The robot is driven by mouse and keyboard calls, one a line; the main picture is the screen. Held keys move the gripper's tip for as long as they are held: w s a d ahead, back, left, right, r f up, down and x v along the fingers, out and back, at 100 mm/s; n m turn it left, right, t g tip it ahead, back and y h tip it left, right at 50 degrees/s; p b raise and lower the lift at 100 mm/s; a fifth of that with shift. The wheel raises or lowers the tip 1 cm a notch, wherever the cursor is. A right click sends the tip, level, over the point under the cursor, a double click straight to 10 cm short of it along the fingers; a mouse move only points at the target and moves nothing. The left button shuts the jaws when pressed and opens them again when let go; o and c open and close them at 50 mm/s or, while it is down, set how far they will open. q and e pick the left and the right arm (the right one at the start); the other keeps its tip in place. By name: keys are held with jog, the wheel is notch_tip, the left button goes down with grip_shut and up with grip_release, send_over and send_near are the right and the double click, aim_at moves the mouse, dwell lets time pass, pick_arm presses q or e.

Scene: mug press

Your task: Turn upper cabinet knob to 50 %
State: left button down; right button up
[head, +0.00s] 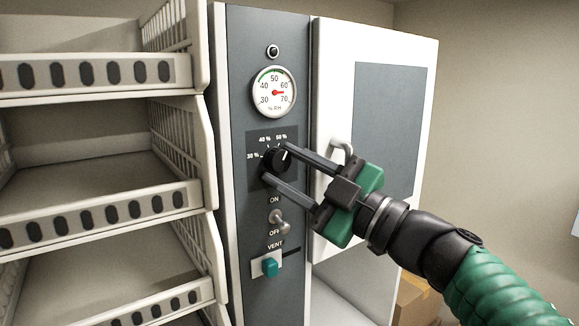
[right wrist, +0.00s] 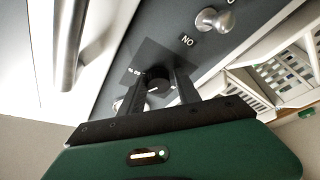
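The cabinet's black knob (head: 277,160) sits on a dark plate with 30 %, 40 % and 50 % marks above and left of it. Its white pointer line is tilted to the upper right, on the 50 % side. My right gripper (head: 278,162) has one finger above and one below the knob. In the right wrist view the knob (right wrist: 158,77) lies between the two dark fingertips. I cannot tell whether the fingers press on it or stand just clear. My left gripper is in neither view.
A round gauge (head: 274,92) with a red needle sits above the knob. Below are an ON/OFF toggle (head: 280,222) and a teal vent slider (head: 270,267). A white door with a handle (head: 338,155) is at the right, close to my fingers. Shelf racks (head: 95,210) stand left.

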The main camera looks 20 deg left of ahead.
jog(key=shift+o, duration=1.4)
jog(key=shift+d+r, duration=0.1)
jog(key=b+v, duration=0.7)
jog(key=v, duration=1)
jog(key=shift+w, duration=0.15)
